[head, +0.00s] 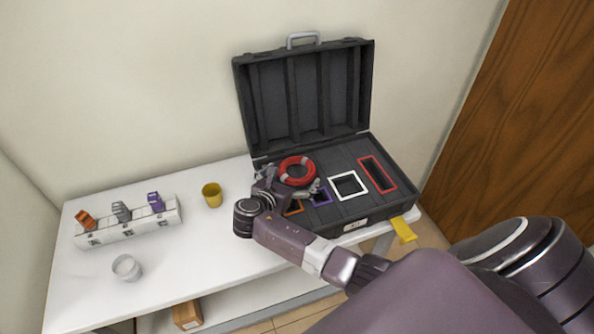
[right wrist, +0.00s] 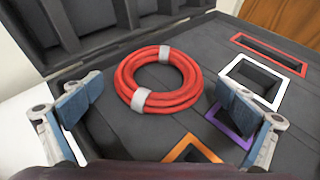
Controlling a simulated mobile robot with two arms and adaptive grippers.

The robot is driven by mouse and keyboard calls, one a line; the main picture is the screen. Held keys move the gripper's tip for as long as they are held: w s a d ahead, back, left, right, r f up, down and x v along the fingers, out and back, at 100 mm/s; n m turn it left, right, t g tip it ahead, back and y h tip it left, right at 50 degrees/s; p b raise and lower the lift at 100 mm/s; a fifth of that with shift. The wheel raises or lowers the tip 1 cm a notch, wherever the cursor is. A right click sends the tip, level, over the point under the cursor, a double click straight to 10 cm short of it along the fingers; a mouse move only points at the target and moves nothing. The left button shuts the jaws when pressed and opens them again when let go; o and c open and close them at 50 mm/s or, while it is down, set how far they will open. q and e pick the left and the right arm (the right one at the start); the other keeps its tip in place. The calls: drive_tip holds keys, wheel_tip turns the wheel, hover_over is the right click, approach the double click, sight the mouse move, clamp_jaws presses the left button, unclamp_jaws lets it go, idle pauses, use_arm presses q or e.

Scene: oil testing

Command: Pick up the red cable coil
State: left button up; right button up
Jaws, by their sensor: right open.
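The red cable coil (head: 297,171) lies flat on the dark foam in the left part of the open case (head: 408,197). It is a ring with two pale bands, and it also shows in the right wrist view (right wrist: 128,80). My right gripper (head: 295,190) is at the near side of the coil. In the right wrist view the two fingers of the right gripper (right wrist: 158,112) are spread wide, with the coil ahead between them. Nothing is held. My left gripper does not show.
The case has orange (right wrist: 180,150), purple (right wrist: 236,133), white (head: 347,199) and red (head: 390,178) framed slots. Its raised lid (head: 305,95) stands behind. A yellow cup (head: 212,195), a white bowl (head: 127,268) and a rack (head: 128,230) with three coloured items stand on the white table (head: 190,270).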

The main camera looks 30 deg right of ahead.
drive_tip(key=c, duration=1.2)
